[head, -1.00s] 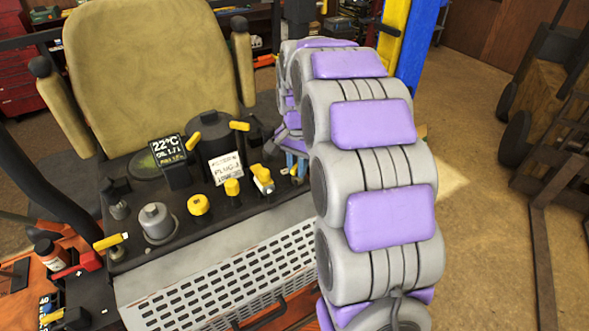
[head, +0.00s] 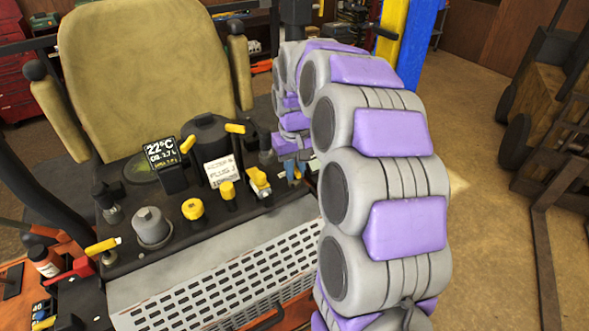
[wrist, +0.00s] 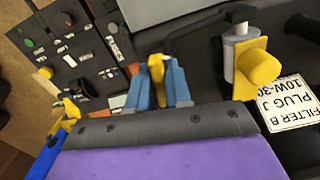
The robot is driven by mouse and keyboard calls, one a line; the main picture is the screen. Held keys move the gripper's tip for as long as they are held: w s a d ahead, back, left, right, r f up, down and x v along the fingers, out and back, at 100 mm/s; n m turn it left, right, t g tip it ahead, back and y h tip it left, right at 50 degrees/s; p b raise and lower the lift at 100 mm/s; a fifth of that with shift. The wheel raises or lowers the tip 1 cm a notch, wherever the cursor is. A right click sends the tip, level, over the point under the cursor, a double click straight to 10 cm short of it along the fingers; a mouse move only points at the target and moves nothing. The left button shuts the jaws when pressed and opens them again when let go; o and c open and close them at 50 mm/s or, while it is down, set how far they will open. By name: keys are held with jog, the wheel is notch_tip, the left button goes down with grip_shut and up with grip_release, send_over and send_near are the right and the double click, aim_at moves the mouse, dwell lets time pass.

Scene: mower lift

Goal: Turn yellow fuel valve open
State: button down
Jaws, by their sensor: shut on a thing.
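My gripper (wrist: 159,90) shows in the wrist view with its two blue fingers shut on a yellow valve handle (wrist: 157,72). The handle stands between the fingers, and its lower part is hidden by them. In the head view my gripper (head: 293,171) is small, at the right end of the dark control panel, and its grip is mostly hidden by my arm. Just left of it is another yellow handle on a grey body (head: 258,181), which also shows in the wrist view (wrist: 258,66). Which way the held valve is turned is hard to tell.
A perforated grey plate (head: 215,275) lies in front.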

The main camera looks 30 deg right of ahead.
jog(key=shift+w+r+n, duration=0.15)
jog(key=shift+n, duration=0.75)
jog(key=c, duration=1.1)
grip_release()
jog(key=shift+w, duration=0.15)
jog(key=shift+c, duration=0.2)
notch_tip(320, 180, up, 17)
jog(key=shift+p, duration=0.45)
